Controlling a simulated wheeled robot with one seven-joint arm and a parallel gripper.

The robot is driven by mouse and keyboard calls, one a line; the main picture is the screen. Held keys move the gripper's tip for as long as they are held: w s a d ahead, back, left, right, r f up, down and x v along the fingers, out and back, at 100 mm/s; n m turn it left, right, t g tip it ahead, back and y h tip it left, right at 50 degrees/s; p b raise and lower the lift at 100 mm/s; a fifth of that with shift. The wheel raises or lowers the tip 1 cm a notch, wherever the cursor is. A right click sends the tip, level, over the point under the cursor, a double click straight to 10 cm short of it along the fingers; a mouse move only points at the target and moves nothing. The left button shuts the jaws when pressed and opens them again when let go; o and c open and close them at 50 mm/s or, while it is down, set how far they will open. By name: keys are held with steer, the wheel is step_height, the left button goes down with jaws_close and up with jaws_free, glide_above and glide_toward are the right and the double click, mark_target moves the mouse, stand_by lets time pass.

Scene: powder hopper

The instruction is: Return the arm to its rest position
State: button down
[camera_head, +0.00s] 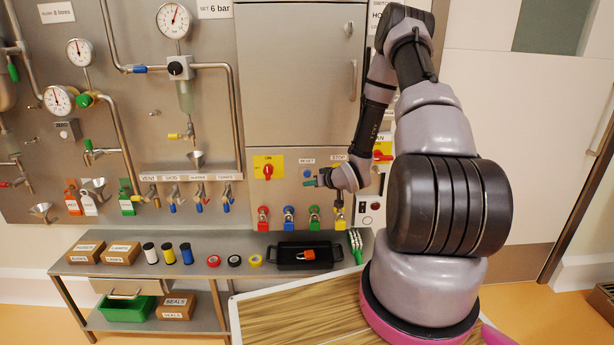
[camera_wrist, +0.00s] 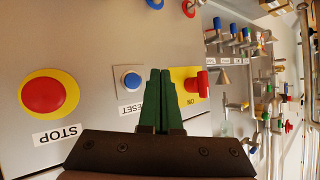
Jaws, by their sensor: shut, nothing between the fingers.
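My arm reaches from the lower right up and over, bent at the top, with its wrist hanging down in front of the steel panel in the head view. My gripper (camera_head: 312,182) points left, close to the panel near the blue RESET button (camera_head: 307,173). In the wrist view my gripper (camera_wrist: 160,75) shows two green fingers, shut together with nothing between them. The RESET button (camera_wrist: 131,79) lies left of the fingers there, and the red STOP button (camera_wrist: 48,94) on its yellow disc lies further left. Whether the fingers touch the panel, I cannot tell.
A red rotary switch on a yellow plate (camera_head: 268,167) is left of the gripper. Colored padlocks (camera_head: 289,214) hang below it. A steel bench (camera_head: 215,240) holds spools, tape, a black tray (camera_head: 290,262) and boxes. Gauges and pipes fill the left. A wood-topped surface (camera_head: 290,315) is in front.

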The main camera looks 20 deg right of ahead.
steer(key=s+d+r+m+g+h, duration=0.1)
steer(key=s+r+h, duration=0.25)
steer(key=r, duration=1.05)
steer(key=s+d+r+m+g+h, duration=0.15)
steer(key=s+r, duration=0.25)
steer(key=r, duration=1)
steer(key=s+a+r+m+y, duration=0.1)
steer(key=s+r, duration=0.3)
steer(key=s, duration=0.5)
steer(key=s+a+r+m+g, duration=0.1)
steer(key=s+a+r, duration=0.3)
steer(key=s, duration=0.5)
steer(key=s+a+r+m+g+y, duration=0.1)
steer(key=s+a+r, duration=0.2)
steer(key=s, duration=0.6)
step_height(320, 180, up, 2)
steer(key=shift+a+r+y, duration=0.1)
steer(key=shift+a+y, duration=0.15)
steer(key=shift+y, duration=0.05)
